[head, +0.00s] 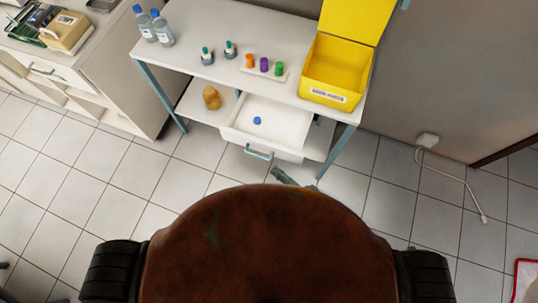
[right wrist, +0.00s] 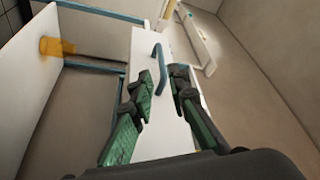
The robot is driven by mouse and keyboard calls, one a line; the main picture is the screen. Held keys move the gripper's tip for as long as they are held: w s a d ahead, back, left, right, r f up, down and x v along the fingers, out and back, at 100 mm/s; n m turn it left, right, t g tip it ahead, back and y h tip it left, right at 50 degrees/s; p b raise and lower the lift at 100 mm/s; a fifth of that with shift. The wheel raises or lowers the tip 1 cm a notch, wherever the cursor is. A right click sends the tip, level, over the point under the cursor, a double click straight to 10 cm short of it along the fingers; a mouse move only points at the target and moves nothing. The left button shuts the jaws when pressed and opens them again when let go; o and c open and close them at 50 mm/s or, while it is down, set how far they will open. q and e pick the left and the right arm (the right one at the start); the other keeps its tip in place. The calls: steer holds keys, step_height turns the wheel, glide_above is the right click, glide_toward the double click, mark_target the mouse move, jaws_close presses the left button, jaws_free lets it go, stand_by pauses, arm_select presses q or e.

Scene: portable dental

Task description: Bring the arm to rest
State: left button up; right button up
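My right gripper (head: 284,177) shows only in part in the head view, just in front of the drawer and mostly hidden by my own body. In the right wrist view its green-padded fingers (right wrist: 160,84) are spread apart with nothing between them. The blue handle (right wrist: 158,66) of the white drawer lies just beyond the fingertips. In the head view the drawer (head: 280,122) is pulled open under the table, with its handle (head: 258,153) in front and a small blue item (head: 257,120) inside. My left gripper is not in view.
The white table (head: 188,68) carries an open yellow box (head: 336,70), two bottles (head: 162,27), two small jars, and a tray of coloured pieces (head: 264,70). An amber item (head: 211,98) sits on the shelf below. A cabinet (head: 122,60) stands at left; tiled floor is clear around.

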steer(key=shift+s+d+f, duration=0.1)
steer(key=shift+s+d, duration=0.25)
steer(key=shift+d, duration=0.05)
stand_by(0.4)
steer(key=w+d+f+n+g+h+p, duration=0.1)
steer(key=d+f+h, duration=0.5)
steer(key=f, duration=0.5)
steer(key=w+d+f+h, duration=0.1)
steer(key=d+f+h, duration=0.2)
steer(key=d+f, duration=0.7)
steer(key=s+d+f+g+h, duration=0.2)
steer(key=s+d+f, duration=0.2)
steer(key=f, duration=0.3)
steer(key=s+d+f+g+h, duration=0.1)
steer(key=s+d+f+h, duration=0.1)
steer(key=s+d+f, duration=0.35)
steer(key=s+d+f+g+h+p, duration=0.1)
steer(key=s+f+g, duration=0.3)
steer(key=s, duration=1)
steer(key=s+d+f+n+g+h, duration=0.1)
steer(key=s+d+f+g+h, duration=0.1)
steer(key=s+f, duration=0.6)
steer(key=s+d+g, duration=0.1)
steer(key=s+d, duration=0.1)
steer(key=s, duration=0.4)
steer(key=shift+s+d+n+g+p, duration=0.15)
steer(key=shift+s+n+g+p, duration=0.15)
steer(key=shift+s+g+p, duration=0.1)
